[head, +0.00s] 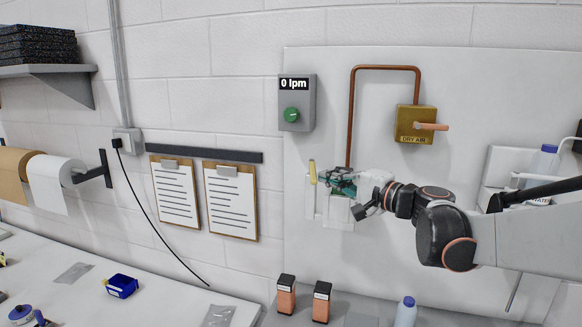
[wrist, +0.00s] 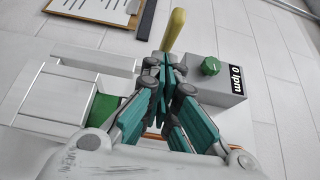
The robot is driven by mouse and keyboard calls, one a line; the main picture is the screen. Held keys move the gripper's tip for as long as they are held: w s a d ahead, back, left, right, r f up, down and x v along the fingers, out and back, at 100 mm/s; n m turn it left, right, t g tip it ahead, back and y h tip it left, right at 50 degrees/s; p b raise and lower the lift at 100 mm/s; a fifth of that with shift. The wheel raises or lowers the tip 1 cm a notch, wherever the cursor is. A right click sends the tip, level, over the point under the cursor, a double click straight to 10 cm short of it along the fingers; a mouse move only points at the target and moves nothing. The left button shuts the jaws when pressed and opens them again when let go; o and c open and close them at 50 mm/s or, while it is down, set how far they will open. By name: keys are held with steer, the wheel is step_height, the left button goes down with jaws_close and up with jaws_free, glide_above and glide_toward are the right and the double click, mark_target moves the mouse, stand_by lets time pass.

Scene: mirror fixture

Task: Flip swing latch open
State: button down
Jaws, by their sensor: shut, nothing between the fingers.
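The swing latch shows as a yellow handle (head: 312,172) standing upright at the left side of a white fixture (head: 338,214) on the wall panel. In the wrist view the yellow handle (wrist: 174,34) sticks out just beyond my fingertips. My gripper (head: 335,181), with teal fingers, is at the top of the fixture, just right of the handle. In the wrist view my gripper (wrist: 165,72) is shut with nothing between its fingers. The fingers hide the lower end of the handle, so I cannot tell whether they touch it.
A grey box (head: 297,118) with a green knob and a "0 lpm" display is above the latch. A copper pipe (head: 351,115) runs down behind the fixture. A brass "DRY AIR" valve (head: 414,124) is up to the right. Clipboards (head: 231,202) hang at left.

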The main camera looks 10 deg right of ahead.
steer(key=a, duration=0.3)
steer(key=shift+s+a+b, duration=0.2)
steer(key=shift+a+b, duration=0.2)
stand_by(0.5)
